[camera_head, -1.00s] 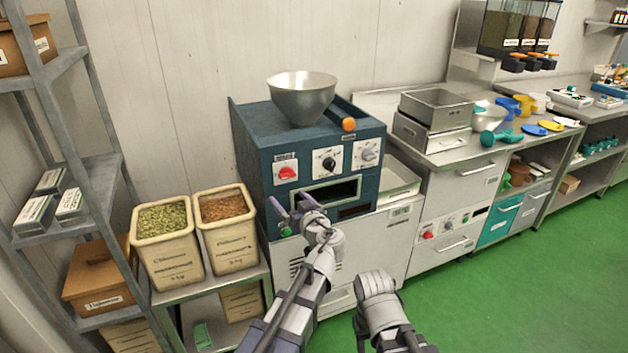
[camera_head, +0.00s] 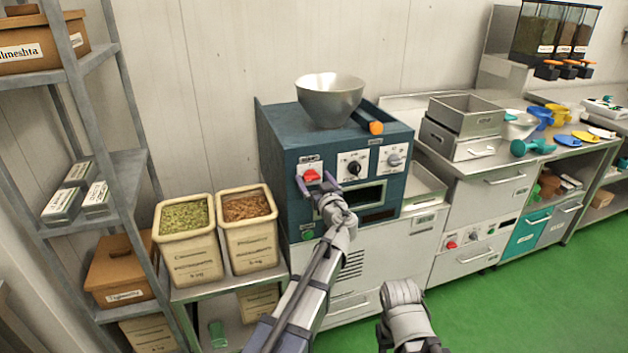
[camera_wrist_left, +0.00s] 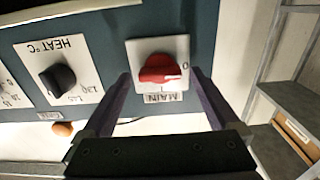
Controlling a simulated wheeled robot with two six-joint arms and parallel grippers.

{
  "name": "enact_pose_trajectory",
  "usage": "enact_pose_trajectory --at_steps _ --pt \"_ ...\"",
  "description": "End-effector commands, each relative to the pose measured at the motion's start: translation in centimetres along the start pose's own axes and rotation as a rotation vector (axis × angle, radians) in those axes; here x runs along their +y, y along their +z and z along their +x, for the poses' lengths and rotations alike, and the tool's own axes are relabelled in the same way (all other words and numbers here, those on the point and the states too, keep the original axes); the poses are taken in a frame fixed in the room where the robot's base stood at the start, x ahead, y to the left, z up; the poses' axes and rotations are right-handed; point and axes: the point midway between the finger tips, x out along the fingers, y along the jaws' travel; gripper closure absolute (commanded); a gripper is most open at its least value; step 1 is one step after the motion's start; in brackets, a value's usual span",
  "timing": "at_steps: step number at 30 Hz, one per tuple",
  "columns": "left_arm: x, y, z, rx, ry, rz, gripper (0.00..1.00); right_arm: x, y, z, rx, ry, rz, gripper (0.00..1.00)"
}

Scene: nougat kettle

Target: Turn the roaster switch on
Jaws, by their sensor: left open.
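The roaster (camera_head: 285,135) is a dark blue box with a metal funnel on top. Its red main switch (camera_head: 311,175) sits on a white plate at the left of the front panel. In the left wrist view the red switch (camera_wrist_left: 160,69) lies ahead, between the two fingers. My left gripper (camera_head: 317,184) is open at the panel, with its fingertips around or just in front of the switch; I cannot tell whether they touch it. My right arm shows at the bottom, but its fingers are not clearly visible.
A black heat knob (camera_head: 353,167) is right of the switch, with a grey knob (camera_head: 394,160) beyond. A green button (camera_head: 308,235) is below. Two bins, of green (camera_head: 186,213) and brown (camera_head: 246,207) contents, stand left. A metal shelf (camera_head: 130,185) is further left.

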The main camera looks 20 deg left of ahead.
Motion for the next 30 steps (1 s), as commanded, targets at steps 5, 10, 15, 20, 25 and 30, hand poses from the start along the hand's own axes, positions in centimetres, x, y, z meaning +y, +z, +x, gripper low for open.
enact_pose_trajectory --at_steps 5,10,15,20,25,30 --pt "-0.02 0.00 0.30 0.000 0.000 0.000 0.05 0.00 0.00 0.00 0.000 0.000 0.000 0.50" --pt "-0.02 0.01 0.27 0.000 0.000 0.000 0.07 0.00 0.00 0.00 0.000 0.000 0.000 0.50" --pt "-0.02 0.01 0.26 0.000 0.000 0.000 0.26 0.00 0.00 0.00 0.000 0.000 0.000 0.50" --pt "-0.01 0.01 0.25 0.000 0.000 0.000 0.44 0.00 0.00 0.00 0.000 0.000 0.000 0.50" --pt "-0.01 0.01 0.25 0.000 0.000 0.000 0.64 0.00 0.00 0.00 0.000 0.000 0.000 0.50" --pt "-0.02 0.01 0.24 0.000 0.000 0.000 0.83 0.00 0.00 0.00 0.000 0.000 0.000 0.50"
